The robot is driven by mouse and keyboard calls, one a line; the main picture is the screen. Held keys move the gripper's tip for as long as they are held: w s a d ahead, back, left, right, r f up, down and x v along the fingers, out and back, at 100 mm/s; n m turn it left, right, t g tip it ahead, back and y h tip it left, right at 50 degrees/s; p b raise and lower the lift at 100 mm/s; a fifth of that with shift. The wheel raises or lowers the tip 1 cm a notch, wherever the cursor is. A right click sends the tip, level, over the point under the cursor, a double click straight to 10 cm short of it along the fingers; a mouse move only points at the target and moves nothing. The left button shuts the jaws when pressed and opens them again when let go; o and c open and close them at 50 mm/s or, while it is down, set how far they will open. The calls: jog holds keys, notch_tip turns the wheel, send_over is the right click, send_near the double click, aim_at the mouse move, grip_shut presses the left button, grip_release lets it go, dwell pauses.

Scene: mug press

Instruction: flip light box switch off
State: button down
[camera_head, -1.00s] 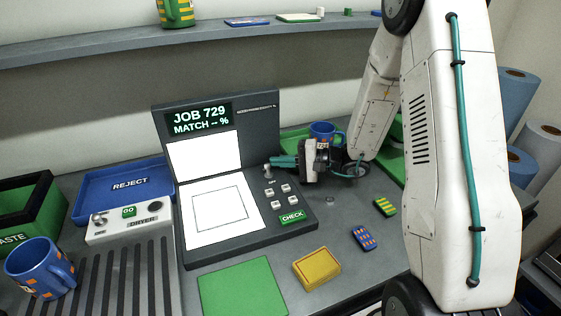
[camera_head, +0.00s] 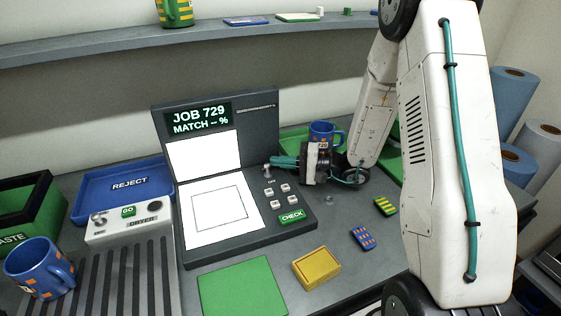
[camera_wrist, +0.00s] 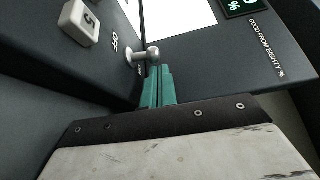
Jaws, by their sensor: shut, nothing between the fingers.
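The light box (camera_head: 246,212) is dark grey with a lit white panel and a raised back showing "JOB 729 MATCH -- %". Its switch is a small metal toggle with a round tip (camera_wrist: 153,52), near the "OFF" label in the wrist view. In the head view the toggle (camera_head: 267,168) sits at the right side of the box, near the hinge. My gripper (camera_wrist: 158,72) is shut and empty, its teal fingers close together. The fingertips are right at the toggle's tip; I cannot tell if they touch it. The gripper (camera_head: 272,161) comes in from the right.
White buttons (camera_head: 286,188) and a green CHECK button (camera_head: 292,216) lie just in front of the switch. A blue mug (camera_head: 322,131) stands behind my gripper. A dryer control box (camera_head: 128,222) is left of the light box. A yellow block (camera_head: 316,268) lies in front.

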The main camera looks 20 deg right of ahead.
jog(key=shift+s+a, duration=0.1)
jog(key=shift+s, duration=0.3)
dwell(1.3)
jog(key=v, duration=1)
jog(key=shift+w+r, duration=0.1)
jog(key=shift+r, duration=0.1)
